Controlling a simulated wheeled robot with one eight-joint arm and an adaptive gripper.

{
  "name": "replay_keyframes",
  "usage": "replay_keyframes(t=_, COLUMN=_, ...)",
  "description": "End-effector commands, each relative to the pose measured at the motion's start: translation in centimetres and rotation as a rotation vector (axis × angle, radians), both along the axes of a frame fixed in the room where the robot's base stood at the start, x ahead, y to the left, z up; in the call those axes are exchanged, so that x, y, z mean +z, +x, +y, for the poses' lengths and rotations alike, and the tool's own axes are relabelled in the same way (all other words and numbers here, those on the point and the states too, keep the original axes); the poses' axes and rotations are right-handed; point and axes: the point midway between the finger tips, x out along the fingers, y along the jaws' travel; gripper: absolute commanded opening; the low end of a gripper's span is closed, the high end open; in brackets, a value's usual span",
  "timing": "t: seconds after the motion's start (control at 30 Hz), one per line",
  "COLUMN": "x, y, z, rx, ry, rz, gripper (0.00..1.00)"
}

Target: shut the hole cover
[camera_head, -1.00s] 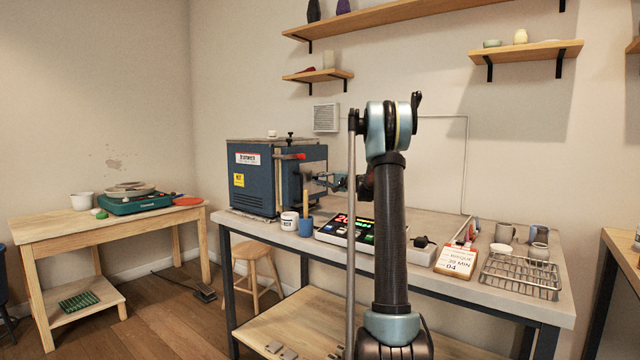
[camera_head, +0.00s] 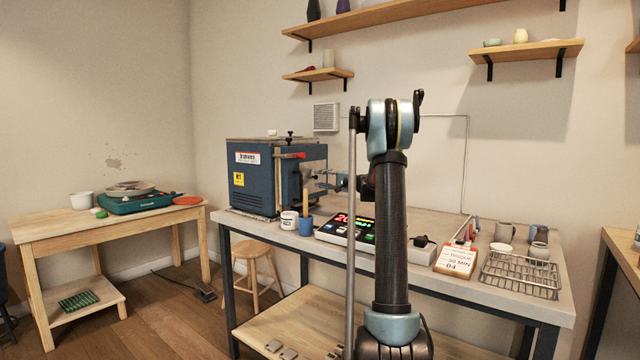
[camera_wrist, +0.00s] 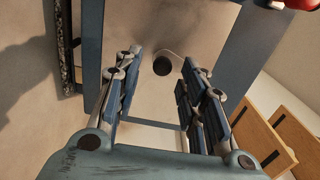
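The blue kiln (camera_head: 252,180) stands on the left end of the grey workbench. In the wrist view, a dark round spot (camera_wrist: 162,66) shows on a pale face between blue bars, with a thin light curved line beside it. I cannot tell whether the spot is the open hole or its cover. My gripper (camera_head: 318,178) is at the kiln's right side in the head view, small and partly hidden. In the wrist view my gripper (camera_wrist: 160,75) is open and empty, its two fingers apart on either side of the dark spot.
A red-tipped handle (camera_head: 291,156) sticks out at the kiln's upper front. A blue cup (camera_head: 305,227) holding an upright tool, a white mug (camera_head: 289,220) and a lit control box (camera_head: 345,231) stand close below. A wire rack (camera_head: 520,274) is at the right.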

Motion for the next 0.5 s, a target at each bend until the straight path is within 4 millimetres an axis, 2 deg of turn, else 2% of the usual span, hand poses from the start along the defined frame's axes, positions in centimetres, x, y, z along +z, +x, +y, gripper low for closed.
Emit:
replay_keyframes(t=0.3, x=-0.1, y=-4.0, z=-4.5, rx=-0.003, ry=-0.001, rz=0.001, gripper=0.38)
replay_keyframes(t=0.5, x=-0.1, y=-6.1, z=-6.7, rx=-0.001, ry=-0.001, rz=0.001, gripper=0.38)
